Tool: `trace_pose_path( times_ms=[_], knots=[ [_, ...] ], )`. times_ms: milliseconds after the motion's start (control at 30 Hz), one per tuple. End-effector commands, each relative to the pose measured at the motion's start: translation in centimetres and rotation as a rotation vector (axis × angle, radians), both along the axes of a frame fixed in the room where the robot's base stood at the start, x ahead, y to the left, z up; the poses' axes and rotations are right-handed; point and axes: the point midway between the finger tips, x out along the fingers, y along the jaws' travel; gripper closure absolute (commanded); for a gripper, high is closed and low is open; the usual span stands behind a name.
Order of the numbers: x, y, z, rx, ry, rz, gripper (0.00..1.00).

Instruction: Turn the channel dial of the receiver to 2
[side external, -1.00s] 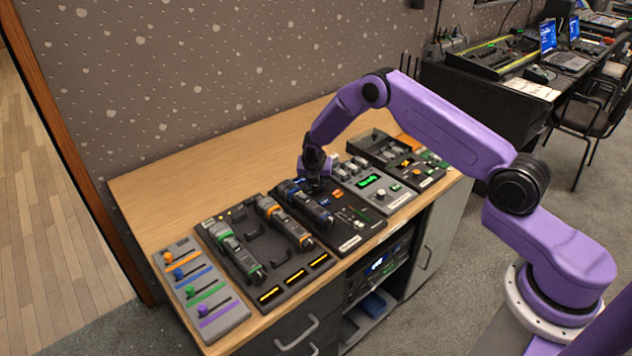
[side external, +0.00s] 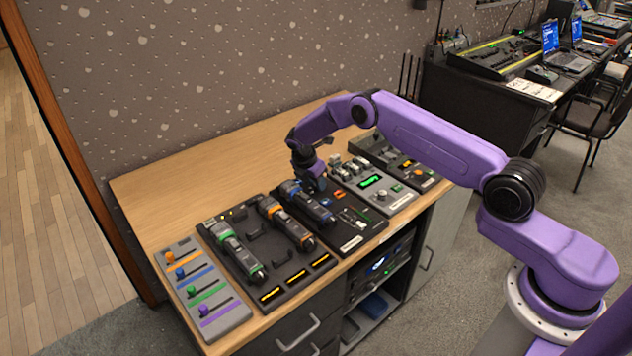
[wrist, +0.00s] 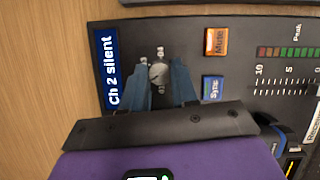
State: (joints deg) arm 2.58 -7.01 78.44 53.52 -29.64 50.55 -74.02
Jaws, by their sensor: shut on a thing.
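The receiver (wrist: 230,60) is a dark panel; in the side view it is the panel (side external: 362,226) under my gripper. Its channel dial (wrist: 158,73) is a small grey knob with small marks around it that are too small to read surely. The blue display (wrist: 112,68) beside it reads "Ch 2 silent". My gripper (wrist: 162,74) has one finger on each side of the dial and is shut on it. In the side view my gripper (side external: 315,186) points down at the back of the receiver and hides the dial.
An orange Mute button (wrist: 216,41), a blue Sync button (wrist: 213,89) and a level meter (wrist: 290,52) lie to the right of the dial. A blue-banded handheld microphone (side external: 313,206) lies close to my gripper. The wooden tabletop (side external: 200,180) behind is clear.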

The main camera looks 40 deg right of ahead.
Motion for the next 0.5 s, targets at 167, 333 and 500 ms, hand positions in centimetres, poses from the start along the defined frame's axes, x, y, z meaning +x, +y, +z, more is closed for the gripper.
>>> trace_pose_path(
  times_ms=[167, 333, 500],
  knots=[
    [0.0, -0.01, -0.01, 0.0, -0.001, -0.012, 1.0],
    [0.01, -0.01, -0.01, 0.0, -0.001, -0.012, 1.0],
    [0.01, -0.01, -0.01, 0.0, 0.0, -0.011, 0.55]
  ],
)
